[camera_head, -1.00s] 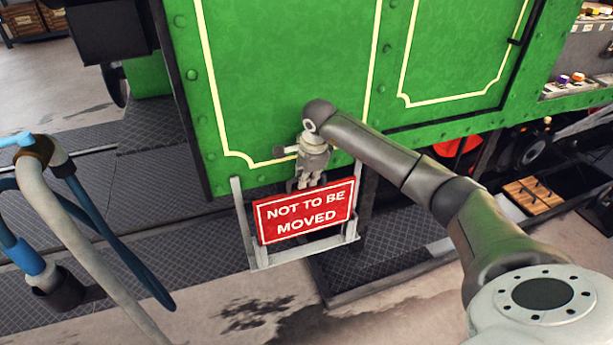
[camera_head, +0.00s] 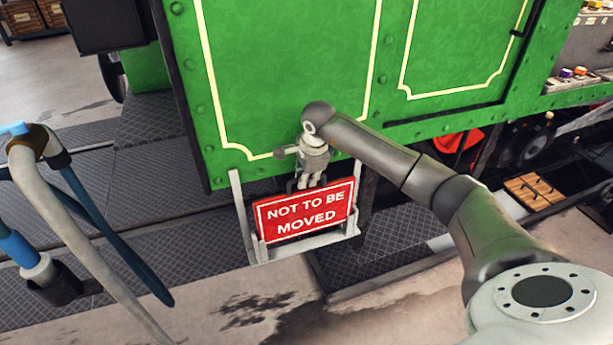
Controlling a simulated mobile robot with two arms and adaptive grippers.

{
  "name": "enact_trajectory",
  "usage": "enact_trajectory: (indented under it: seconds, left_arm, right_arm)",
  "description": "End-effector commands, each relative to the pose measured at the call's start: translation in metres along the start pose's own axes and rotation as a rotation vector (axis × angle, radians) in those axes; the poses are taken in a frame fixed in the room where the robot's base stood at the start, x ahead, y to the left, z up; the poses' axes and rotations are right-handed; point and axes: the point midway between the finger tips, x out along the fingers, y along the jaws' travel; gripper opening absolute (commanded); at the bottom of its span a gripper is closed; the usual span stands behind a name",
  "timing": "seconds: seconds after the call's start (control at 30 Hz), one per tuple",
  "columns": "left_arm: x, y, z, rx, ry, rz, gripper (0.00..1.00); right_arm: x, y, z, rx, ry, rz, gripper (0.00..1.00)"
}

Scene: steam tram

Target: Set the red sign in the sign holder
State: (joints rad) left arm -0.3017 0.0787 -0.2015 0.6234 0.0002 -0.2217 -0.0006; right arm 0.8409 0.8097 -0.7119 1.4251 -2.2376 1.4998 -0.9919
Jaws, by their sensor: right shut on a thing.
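The red sign (camera_head: 303,211) reads "NOT TO BE MOVED" in white letters and has a white border. It stands nearly upright, slightly tilted in the picture, between the side posts of the grey sign holder (camera_head: 240,212). The holder's bottom rail (camera_head: 308,245) shows below the sign; I cannot tell whether the sign's lower edge touches it. My right gripper (camera_head: 308,184) comes from above and is shut on the sign's top edge. My left gripper is not in view.
The green tram body (camera_head: 290,75) rises right behind the holder and my right gripper. A wooden crate-like piece (camera_head: 534,192) lies at the right. The floor in front of the holder is clear.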

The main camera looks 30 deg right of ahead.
Motion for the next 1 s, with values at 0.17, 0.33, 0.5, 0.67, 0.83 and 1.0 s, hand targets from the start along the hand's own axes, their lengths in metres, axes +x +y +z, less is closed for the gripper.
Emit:
enact_trajectory:
  seconds: [0.17,0.33,0.5,0.67,0.83,1.0]
  left_arm:
    - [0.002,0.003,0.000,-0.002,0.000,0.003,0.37]
    - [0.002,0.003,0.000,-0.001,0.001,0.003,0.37]
    - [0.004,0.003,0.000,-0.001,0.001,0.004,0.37]
    - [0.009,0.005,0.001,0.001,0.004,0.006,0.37]
    - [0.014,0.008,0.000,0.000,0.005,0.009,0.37]
    - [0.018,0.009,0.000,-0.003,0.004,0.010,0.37]
  right_arm:
    - [0.001,-0.001,0.000,0.001,-0.001,-0.003,0.00]
    - [0.001,-0.001,0.000,0.001,-0.001,-0.003,0.00]
    - [0.004,0.000,0.000,0.001,-0.001,-0.003,0.00]
    - [0.010,0.002,0.000,0.001,-0.001,-0.003,0.00]
    - [0.017,0.004,0.000,0.001,-0.001,-0.003,0.00]
    - [0.023,0.006,0.000,0.001,-0.001,-0.003,0.00]
